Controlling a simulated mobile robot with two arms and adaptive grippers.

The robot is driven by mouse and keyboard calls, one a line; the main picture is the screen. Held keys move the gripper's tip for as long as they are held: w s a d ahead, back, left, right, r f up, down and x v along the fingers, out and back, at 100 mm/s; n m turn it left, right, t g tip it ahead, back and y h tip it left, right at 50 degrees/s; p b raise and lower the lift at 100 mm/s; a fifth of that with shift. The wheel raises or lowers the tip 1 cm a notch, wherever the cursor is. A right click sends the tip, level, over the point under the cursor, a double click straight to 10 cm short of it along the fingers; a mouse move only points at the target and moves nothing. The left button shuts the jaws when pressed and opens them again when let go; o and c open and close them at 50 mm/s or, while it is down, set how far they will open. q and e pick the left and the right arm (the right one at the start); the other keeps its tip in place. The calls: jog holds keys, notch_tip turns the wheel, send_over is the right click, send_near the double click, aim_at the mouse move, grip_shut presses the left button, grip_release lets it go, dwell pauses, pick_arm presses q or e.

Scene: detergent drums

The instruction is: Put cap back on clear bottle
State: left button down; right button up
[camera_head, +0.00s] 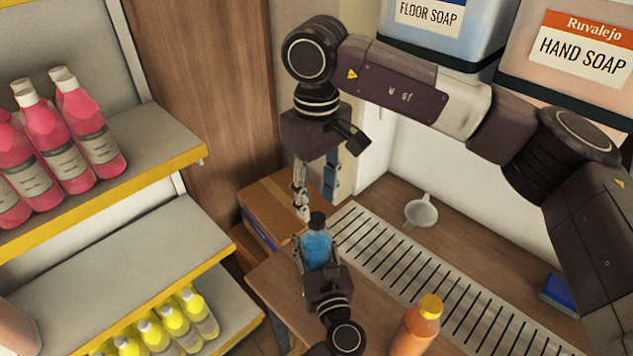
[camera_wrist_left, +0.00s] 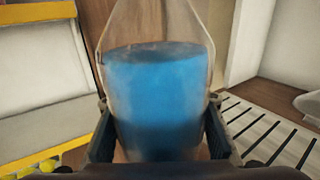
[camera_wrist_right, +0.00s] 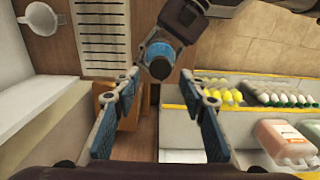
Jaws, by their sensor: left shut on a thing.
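The clear bottle (camera_head: 316,250) holds blue liquid and stands nearly upright in my left gripper (camera_head: 318,258). The bottle fills the left wrist view (camera_wrist_left: 160,100), with the fingers on both sides and its top out of frame. A black cap (camera_head: 317,220) sits on the bottle's mouth; whether it is fully tightened cannot be told. In the right wrist view the dark cap (camera_wrist_right: 160,68) and blue bottle (camera_wrist_right: 158,48) show beyond the fingertips. My right gripper (camera_head: 316,188) is above the bottle, pointing down, its fingers apart and empty (camera_wrist_right: 163,85).
A bottle of orange liquid (camera_head: 415,330) stands on the counter near a metal drain grate (camera_head: 430,280). A white funnel (camera_head: 421,212) and a blue sponge (camera_head: 557,293) lie behind. A cardboard box (camera_head: 280,205) is beside the counter. Shelves (camera_head: 110,275) with bottles are at left.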

aim_at(317, 218)
jog(key=shift+f, duration=2.15)
